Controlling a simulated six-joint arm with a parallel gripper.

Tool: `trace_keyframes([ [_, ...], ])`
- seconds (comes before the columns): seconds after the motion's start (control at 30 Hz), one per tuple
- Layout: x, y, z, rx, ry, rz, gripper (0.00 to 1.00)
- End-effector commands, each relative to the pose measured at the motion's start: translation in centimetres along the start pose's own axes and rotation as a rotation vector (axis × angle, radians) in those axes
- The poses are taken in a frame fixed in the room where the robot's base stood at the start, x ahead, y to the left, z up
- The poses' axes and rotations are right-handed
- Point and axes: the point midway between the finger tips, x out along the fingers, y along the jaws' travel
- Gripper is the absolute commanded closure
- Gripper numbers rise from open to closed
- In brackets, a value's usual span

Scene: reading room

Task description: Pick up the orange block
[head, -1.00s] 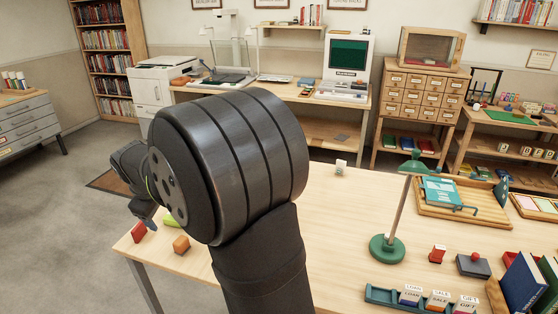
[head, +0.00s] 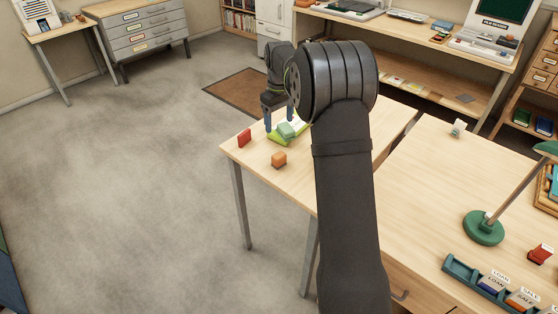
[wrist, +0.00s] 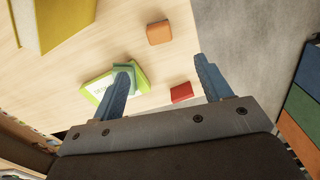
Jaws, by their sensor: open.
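The orange block (head: 279,160) sits near the front edge of the light wood table, and it also shows in the wrist view (wrist: 158,33), beyond the fingertips and roughly between their lines. My gripper (wrist: 163,65) is open, with nothing between its two blue fingers. In the head view it hangs over the far side of the table, behind the orange block, partly hidden by my arm. A red block (head: 244,138) stands to the left of the orange block; in the wrist view (wrist: 181,92) it lies close to the right finger.
A green block (head: 286,130) lies on a lime-green flat item (wrist: 92,90) with a white label, beside the left finger in the wrist view. A yellow object (wrist: 62,20) is at that view's upper left. Bare tabletop surrounds the orange block; open floor lies past the edge.

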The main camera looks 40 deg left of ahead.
Motion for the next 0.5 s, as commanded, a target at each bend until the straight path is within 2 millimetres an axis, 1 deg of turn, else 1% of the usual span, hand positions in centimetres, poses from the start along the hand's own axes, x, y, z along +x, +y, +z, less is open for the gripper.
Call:
trace_keyframes([
  [0.17, 3.3, -0.1, 0.1, 0.000, -0.005, -0.003, 0.29],
  [0.4, 8.6, -0.1, 0.0, 0.000, -0.003, -0.002, 0.29],
  [0.5, 10.3, -0.1, 0.0, 0.000, -0.003, -0.002, 0.29],
])
